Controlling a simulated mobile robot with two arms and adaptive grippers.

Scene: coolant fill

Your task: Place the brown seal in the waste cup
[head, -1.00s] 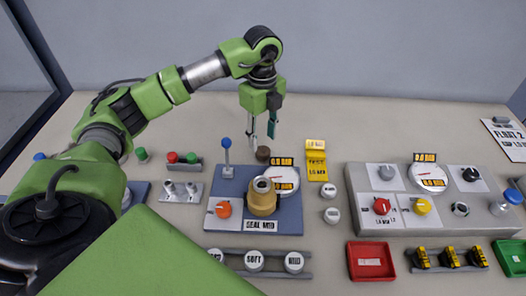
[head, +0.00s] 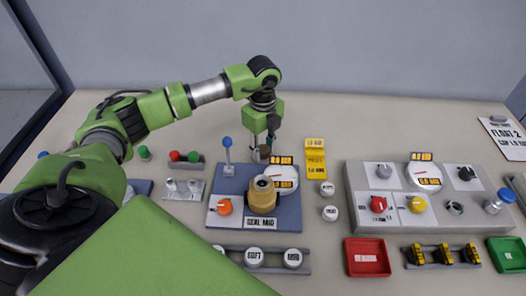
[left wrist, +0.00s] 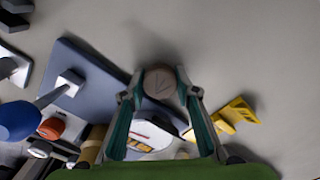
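The brown seal (head: 264,152), a short round brown piece, stands at the back edge of the blue-grey station plate. In the left wrist view the brown seal (left wrist: 160,82) shows its round top between the fingertips. My left gripper (head: 262,150) points down with one finger on either side of the seal. Its teal-lined fingers (left wrist: 160,88) are spread about as wide as the seal; I cannot tell whether they touch it. A red open container (head: 367,270) sits at the front right; its label is unreadable, so I cannot tell if it is the waste cup. My right gripper is not in view.
A brass-coloured cylinder (head: 263,196) and a blue-knobbed lever (head: 227,143) stand close by on the plate (head: 288,222). A yellow tag (head: 315,158) lies to the right. A grey control panel (head: 352,195) and a green tray (head: 508,252) are further right.

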